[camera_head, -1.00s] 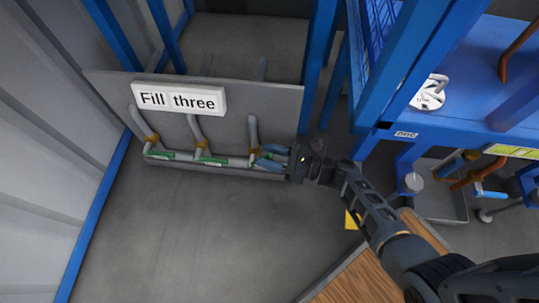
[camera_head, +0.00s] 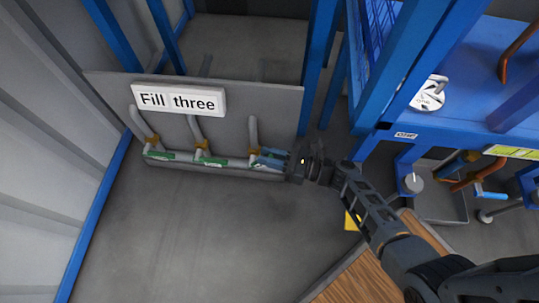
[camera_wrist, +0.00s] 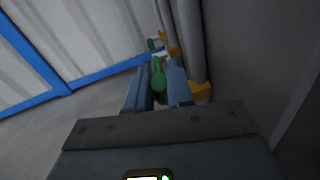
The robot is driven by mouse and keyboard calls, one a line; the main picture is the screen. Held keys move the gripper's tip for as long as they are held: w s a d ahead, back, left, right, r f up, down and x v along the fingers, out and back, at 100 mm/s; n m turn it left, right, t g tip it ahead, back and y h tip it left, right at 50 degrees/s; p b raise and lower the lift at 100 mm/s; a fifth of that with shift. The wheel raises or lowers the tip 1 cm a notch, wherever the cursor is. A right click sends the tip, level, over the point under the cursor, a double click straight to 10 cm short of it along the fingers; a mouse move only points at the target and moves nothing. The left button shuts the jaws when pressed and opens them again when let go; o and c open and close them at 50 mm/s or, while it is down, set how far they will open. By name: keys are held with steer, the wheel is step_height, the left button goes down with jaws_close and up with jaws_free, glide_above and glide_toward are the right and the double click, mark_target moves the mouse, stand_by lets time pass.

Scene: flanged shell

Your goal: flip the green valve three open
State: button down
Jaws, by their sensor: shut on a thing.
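Three green valve handles sit along a grey pipe low on a grey panel under the sign "Fill three" (camera_head: 179,100). The left green handle (camera_head: 160,156) and the middle green handle (camera_head: 211,162) lie along the pipe. My gripper (camera_head: 268,158) is at the rightmost valve, coming from the right. In the wrist view its blue fingers (camera_wrist: 158,88) are shut on the right green handle (camera_wrist: 158,76), which lies between them. In the head view the fingers mostly hide this handle. A yellow-orange valve body (camera_wrist: 200,91) shows right of the fingers.
Grey pipes (camera_head: 253,132) rise from the valves in front of the panel (camera_head: 275,105). The floor (camera_head: 190,230) in front is clear.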

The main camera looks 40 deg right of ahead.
mark_target(252, 164)
steer(key=shift+r, duration=0.1)
steer(key=p, duration=0.1)
steer(key=r+p, duration=0.1)
steer(key=p, duration=0.1)
steer(key=shift+w+a+g+h, duration=0.2)
steer(key=shift+a+g+h, duration=0.1)
steer(key=shift+g, duration=0.1)
steer(key=w+r+g+h+p, duration=0.1)
steer(key=p, duration=0.4)
steer(key=shift+a, duration=0.4)
steer(key=g+h+p, duration=0.1)
steer(key=p, duration=0.2)
steer(key=w+a+g+h+p, duration=0.1)
steer(key=p, duration=0.2)
steer(key=shift+w+a+r+n+g, duration=0.15)
steer(key=shift+w+a+n+g, duration=0.15)
steer(key=shift+n+g, duration=0.1)
steer(key=shift+w+a+f+g+h+p, duration=0.3)
steer(key=shift+w+a+g+h+p, duration=0.25)
steer(key=shift+p, duration=1.1)
steer(key=c, duration=1.1)
jaws_free()
steer(key=shift+o, duration=0.2)
steer(key=shift+s+d, duration=0.1)
steer(key=shift+s+d+f, duration=0.1)
steer(key=shift+f, duration=0.1)
